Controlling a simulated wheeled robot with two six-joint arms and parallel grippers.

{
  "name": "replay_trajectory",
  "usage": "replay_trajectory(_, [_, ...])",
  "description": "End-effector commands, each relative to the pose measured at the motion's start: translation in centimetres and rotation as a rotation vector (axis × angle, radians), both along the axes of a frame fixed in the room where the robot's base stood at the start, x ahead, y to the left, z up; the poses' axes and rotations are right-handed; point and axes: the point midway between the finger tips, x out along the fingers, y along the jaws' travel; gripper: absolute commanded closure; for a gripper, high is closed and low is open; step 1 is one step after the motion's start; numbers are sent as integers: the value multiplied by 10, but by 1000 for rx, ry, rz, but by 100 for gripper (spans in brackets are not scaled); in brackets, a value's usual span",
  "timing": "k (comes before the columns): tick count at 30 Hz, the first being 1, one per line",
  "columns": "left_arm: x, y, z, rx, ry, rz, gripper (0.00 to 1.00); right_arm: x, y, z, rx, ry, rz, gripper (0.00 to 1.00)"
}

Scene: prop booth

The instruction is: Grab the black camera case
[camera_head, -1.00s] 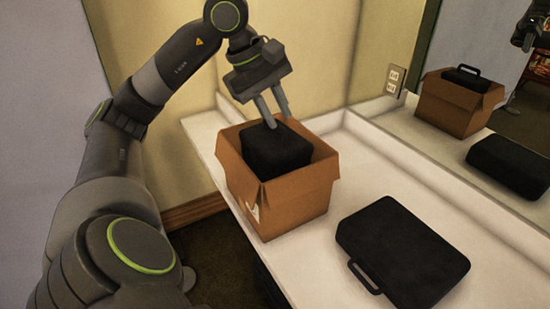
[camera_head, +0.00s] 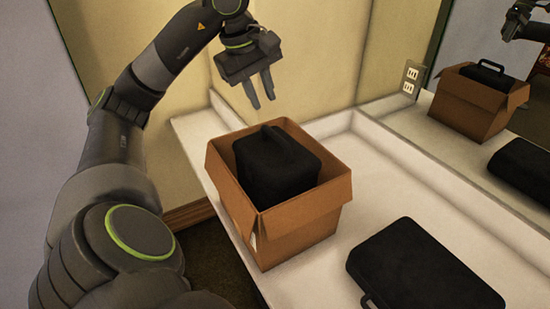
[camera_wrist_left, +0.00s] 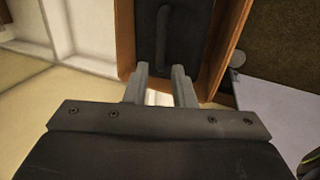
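A black case (camera_head: 275,168) with a handle on top stands upright in an open cardboard box (camera_head: 310,222) on the white counter. A second, flat black case (camera_head: 425,268) lies on the counter to the right of the box. I cannot tell which one is the camera case. My left gripper (camera_head: 263,102) is open and empty, above and behind the boxed case, apart from it. In the left wrist view, my left fingers (camera_wrist_left: 160,70) are spread, with the boxed case (camera_wrist_left: 190,25) and its handle beyond them. My right gripper is not in view.
A mirror (camera_head: 465,165) along the right wall reflects the box and both cases. A low white ledge (camera_head: 385,115) edges the counter at the back. The box walls (camera_head: 225,180) rise around the case. Bare counter lies between the box and the flat case.

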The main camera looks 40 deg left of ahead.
Motion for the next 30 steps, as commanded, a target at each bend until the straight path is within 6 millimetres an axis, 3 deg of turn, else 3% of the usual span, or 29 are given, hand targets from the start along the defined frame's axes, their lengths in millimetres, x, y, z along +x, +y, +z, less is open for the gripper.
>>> replay_trajectory(1, [4, -2, -18, -2, 2, -2, 77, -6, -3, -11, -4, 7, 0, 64])
replay_trajectory(7, [15, -5, -55, -2, 2, -2, 77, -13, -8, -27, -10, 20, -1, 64])
replay_trajectory(17, [22, -5, -79, 0, 0, 1, 77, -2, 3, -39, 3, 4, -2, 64])
replay_trajectory(22, [27, -6, -104, -2, 1, -1, 77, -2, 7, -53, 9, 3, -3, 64])
replay_trajectory(30, [33, -7, -120, 1, 0, 0, 77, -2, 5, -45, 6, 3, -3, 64])
